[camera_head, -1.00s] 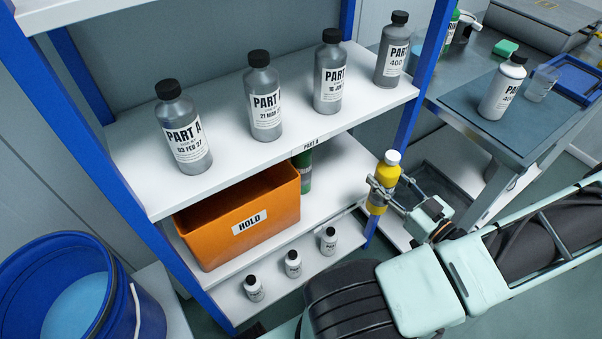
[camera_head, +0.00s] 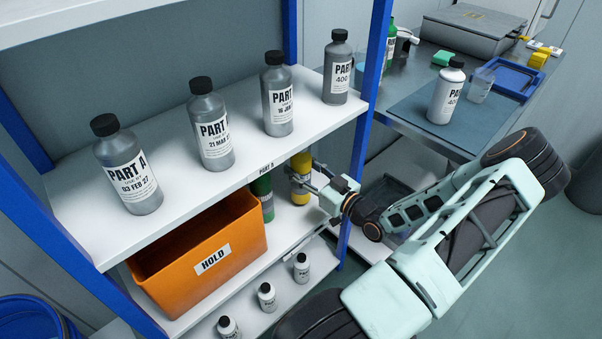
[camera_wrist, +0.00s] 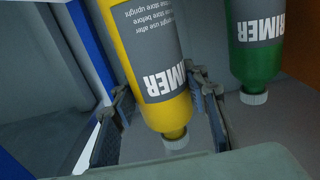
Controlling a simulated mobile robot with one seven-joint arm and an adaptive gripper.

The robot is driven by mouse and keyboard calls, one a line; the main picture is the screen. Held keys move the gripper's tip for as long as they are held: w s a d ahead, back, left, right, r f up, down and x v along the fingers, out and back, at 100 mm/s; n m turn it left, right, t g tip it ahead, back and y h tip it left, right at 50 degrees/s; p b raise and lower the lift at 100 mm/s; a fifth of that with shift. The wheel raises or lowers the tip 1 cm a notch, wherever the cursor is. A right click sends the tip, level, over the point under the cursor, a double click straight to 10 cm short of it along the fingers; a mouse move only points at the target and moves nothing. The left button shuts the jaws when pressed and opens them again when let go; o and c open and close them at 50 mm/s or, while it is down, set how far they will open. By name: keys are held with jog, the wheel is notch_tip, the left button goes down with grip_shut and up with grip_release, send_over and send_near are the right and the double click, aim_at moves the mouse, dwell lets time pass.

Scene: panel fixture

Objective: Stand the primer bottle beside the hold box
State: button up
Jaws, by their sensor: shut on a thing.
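My gripper (camera_head: 308,184) is shut on a yellow primer bottle (camera_head: 300,172) with a grey label. It holds the bottle over the lower shelf, to the right of a green bottle (camera_head: 263,195). The upper shelf hides the yellow bottle's top in the head view; I cannot tell whether its base touches the board. The orange hold box (camera_head: 212,262) stands left of the green bottle. In the wrist view, the yellow bottle (camera_wrist: 150,60) appears cap-down between the fingers (camera_wrist: 163,100), with the green primer bottle (camera_wrist: 256,45) to its right, apart from it.
The upper shelf (camera_head: 190,190) carries several grey Part A bottles close above my gripper. A blue post (camera_head: 367,120) stands right of the bay. Small white bottles (camera_head: 267,297) line the lower shelf's front. A workbench (camera_head: 400,120) is at the right.

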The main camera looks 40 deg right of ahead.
jog(key=shift+f, duration=0.6)
jog(key=shift+f, duration=0.2)
jog(key=o, duration=1.4)
jog(key=shift+s+r, duration=0.1)
jog(key=shift+r, duration=0.1)
jog(key=s, duration=0.4)
jog(key=s+p, duration=0.1)
jog(key=s, duration=0.3)
jog(key=s+d, duration=0.1)
jog(key=s, duration=0.2)
jog(key=shift+s+p, duration=0.35)
jog(key=shift+s, duration=0.05)
